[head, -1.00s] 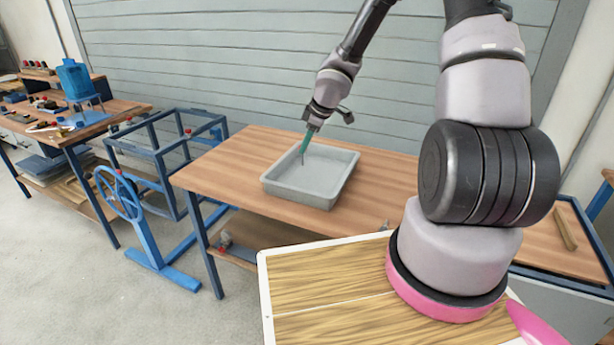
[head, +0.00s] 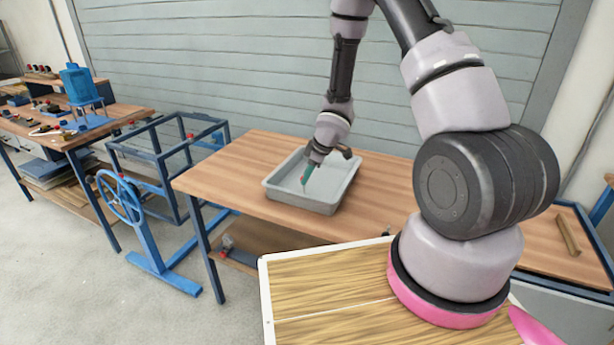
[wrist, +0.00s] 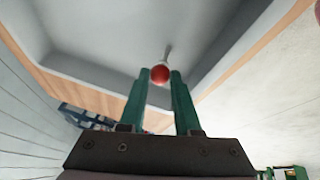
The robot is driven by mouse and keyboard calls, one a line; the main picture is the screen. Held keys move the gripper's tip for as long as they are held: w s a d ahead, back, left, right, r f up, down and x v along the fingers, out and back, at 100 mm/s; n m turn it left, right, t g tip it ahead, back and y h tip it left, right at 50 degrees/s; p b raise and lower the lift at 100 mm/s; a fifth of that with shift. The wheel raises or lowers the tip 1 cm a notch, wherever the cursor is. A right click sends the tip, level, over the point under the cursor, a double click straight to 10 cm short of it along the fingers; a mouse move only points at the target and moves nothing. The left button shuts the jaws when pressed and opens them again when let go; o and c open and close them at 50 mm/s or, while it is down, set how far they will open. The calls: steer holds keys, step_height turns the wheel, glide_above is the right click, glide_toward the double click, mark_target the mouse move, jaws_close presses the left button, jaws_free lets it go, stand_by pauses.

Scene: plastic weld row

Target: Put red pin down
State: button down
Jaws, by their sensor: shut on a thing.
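My gripper (head: 306,175) is low over the grey tray (head: 271,188) on the wooden table, its green fingers pointing down into the tray. In the wrist view my gripper (wrist: 160,78) is shut on the red pin (wrist: 160,74). The pin's round red head sits between the two green fingertips, and a thin grey shank shows beyond it. The tray (wrist: 75,57) fills much of the wrist view and looks otherwise empty. Whether the pin touches the tray floor cannot be told.
The table top (head: 230,165) is bare around the tray. A blue frame with a handwheel (head: 120,195) stands left of the table. A workbench with small parts (head: 75,125) is at the far left. A striped wood board (head: 330,285) lies in front.

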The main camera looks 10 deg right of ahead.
steer(key=shift+f, duration=0.2)
steer(key=c, duration=0.6)
jaws_free()
steer(key=shift+r, duration=0.1)
steer(key=s+d+r+m+t+h, duration=0.1)
steer(key=s+d+r+m+h, duration=0.2)
steer(key=r, duration=0.7)
steer(key=s+d+r+m, duration=0.3)
steer(key=d+r, duration=0.3)
steer(key=r, duration=0.4)
steer(key=s+d+r+m+t+h, duration=0.1)
steer(key=s+d+r+m+h, duration=0.2)
steer(key=r, duration=0.7)
steer(key=s+a+r+m+y, duration=0.2)
steer(key=s+r+m, duration=0.2)
steer(key=s+r, duration=0.2)
steer(key=s+a+r+m+t+y, duration=0.1)
steer(key=s+a+r+m+y, duration=0.1)
steer(key=s+r, duration=0.5)
steer(key=s+m+y, duration=0.1)
steer(key=s+m, duration=0.1)
steer(key=s, duration=0.2)
steer(key=shift+s+r+m, duration=0.15)
steer(key=shift+s+m, duration=0.15)
